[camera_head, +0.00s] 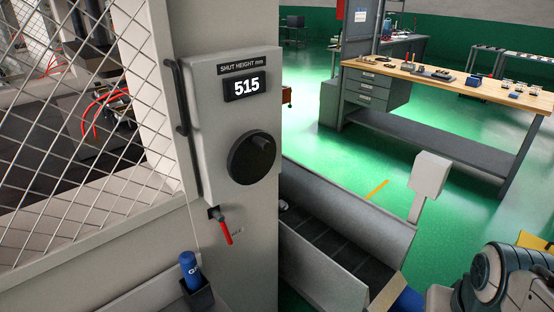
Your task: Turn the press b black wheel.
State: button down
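The black wheel (249,158) is a round disc with a small knob on its upper right face. It sits on the front of a light grey box (212,130) fixed to the press post. Above it, a display (246,86) labelled "SHUT HEIGHT mm" reads 515. Part of my arm shows in the lower right corner, well apart from the wheel. My gripper is not in view.
A red-handled lever (226,231) hangs below the box. A blue bottle (190,270) stands in a holder underneath. Mesh guarding (90,150) fills the left. A conveyor trough (345,225) and grey box on a post (429,174) stand right. A workbench (450,80) is behind.

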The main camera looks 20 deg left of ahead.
aim_at(252, 156)
jog(key=k, duration=0.45)
jog(key=u, duration=1.15)
jog(key=i, duration=0.5)
jog(key=z, duration=0.05)
